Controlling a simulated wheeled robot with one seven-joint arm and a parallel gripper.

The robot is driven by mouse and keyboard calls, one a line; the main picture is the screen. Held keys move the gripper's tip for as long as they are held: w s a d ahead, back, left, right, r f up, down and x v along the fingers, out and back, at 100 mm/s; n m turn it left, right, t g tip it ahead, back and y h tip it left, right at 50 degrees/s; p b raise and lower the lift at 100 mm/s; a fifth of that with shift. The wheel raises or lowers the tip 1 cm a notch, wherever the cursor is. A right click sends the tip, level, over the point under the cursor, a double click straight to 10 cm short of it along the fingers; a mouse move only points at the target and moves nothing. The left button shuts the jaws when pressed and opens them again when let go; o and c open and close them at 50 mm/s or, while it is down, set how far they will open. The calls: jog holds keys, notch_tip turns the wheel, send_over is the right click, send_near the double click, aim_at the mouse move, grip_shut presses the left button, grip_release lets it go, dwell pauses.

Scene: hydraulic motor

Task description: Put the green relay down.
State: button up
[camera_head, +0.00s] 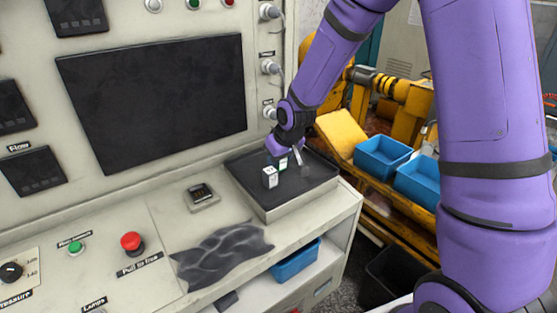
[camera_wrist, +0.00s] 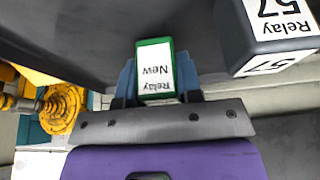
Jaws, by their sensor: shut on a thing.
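The green relay (camera_wrist: 155,47), with a white label reading "Relay New", sits between the blue fingers of my gripper (camera_wrist: 158,82) in the wrist view. My gripper is shut on it. In the head view a sliver of the green relay (camera_head: 283,163) shows under my gripper (camera_head: 280,156), over the dark tray (camera_head: 318,178). I cannot tell whether the relay touches the tray surface. A second relay (camera_head: 270,177), dark with white labels reading "Relay 57", stands on the tray just in front of it. It also shows in the wrist view (camera_wrist: 262,52), to the right and apart from the green one.
The tray is on the right end of the console (camera_head: 130,205), with bare tray to the right of the relays. A dark cloth (camera_head: 225,250) and a small device (camera_head: 201,195) lie left of it. Blue bins (camera_head: 382,155) and a yellow sponge-like block (camera_head: 342,132) are beyond.

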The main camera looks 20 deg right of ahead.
jog(key=shift+f, duration=0.2)
jog(key=o, duration=1)
jog(key=shift+f, duration=0.15)
jog(key=s+d+r+m, duration=0.1)
jog(key=s+d+r, duration=0.2)
jog(key=s+r, duration=0.6)
jog(key=s+d+r+h, duration=0.1)
jog(key=s+d+r, duration=0.2)
jog(key=s+r, duration=0.5)
notch_tip(320, 180, up, 5)
jog(key=shift+s+r+m+t, duration=0.2)
jog(key=shift+s+m+t, duration=0.15)
jog(key=shift+m+t, duration=0.05)
jog(key=shift+m, duration=0.9)
jog(key=s+d+r, duration=0.1)
jog(key=s, duration=0.3)
jog(key=s+d+r, duration=0.1)
jog(key=s, duration=0.4)
jog(key=s+d+r, duration=0.1)
jog(key=s, duration=0.4)
jog(key=shift+d+r, duration=0.2)
jog(key=shift+r, duration=0.05)
jog(key=shift+o, duration=0.4)
jog(key=shift+s, duration=0.2)
